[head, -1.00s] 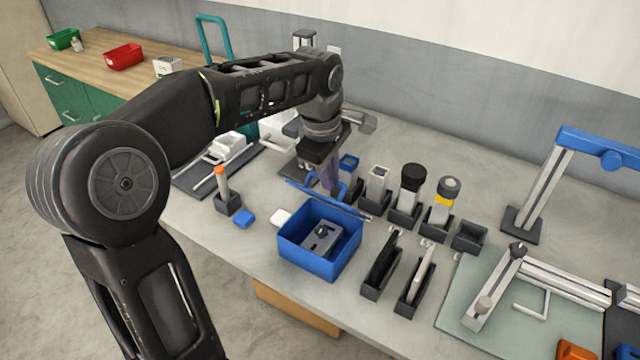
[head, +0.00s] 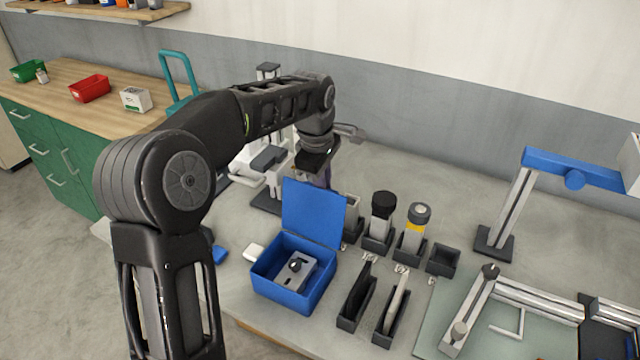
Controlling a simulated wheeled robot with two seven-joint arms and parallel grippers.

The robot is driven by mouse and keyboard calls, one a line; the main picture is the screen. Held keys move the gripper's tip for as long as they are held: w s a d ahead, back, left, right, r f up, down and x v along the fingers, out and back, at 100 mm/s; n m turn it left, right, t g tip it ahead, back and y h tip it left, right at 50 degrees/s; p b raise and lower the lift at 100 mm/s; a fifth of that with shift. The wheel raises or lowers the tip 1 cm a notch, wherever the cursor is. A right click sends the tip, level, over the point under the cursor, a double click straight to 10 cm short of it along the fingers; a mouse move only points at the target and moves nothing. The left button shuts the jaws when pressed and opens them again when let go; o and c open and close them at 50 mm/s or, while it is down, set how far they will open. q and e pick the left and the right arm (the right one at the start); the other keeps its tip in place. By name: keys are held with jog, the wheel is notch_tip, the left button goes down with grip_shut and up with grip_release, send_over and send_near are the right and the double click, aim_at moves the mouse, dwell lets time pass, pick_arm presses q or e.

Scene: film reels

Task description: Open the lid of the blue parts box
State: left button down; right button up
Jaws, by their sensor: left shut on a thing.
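The blue parts box (head: 318,296) stands on the grey bench, with a grey metal part visible inside. Its blue lid (head: 313,217) is raised at the back edge and stands open, its broad face toward me. My left gripper (head: 320,180) is at the lid's top edge, pointing down, and is shut on the lid. Its fingertips are partly hidden behind the lid. My right gripper is not in view.
Black holders with a black-capped cylinder (head: 383,204) and a yellow-banded cylinder (head: 416,220) stand right of the lid. Two dark slotted holders (head: 357,310) (head: 391,325) are right of the box. A small white block (head: 254,252) lies left of it.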

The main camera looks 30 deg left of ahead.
pick_arm(q)
jog(key=shift+w+r, duration=0.2)
jog(key=shift+w, duration=0.05)
jog(key=c, duration=1.5)
grip_release()
notch_tip(320, 180, up, 8)
jog(key=s, duration=0.1)
jog(key=shift+s+f+b, duration=0.2)
jog(key=shift+s+b, duration=0.1)
jog(key=shift+b, duration=0.15)
jog(key=shift+c, duration=0.5)
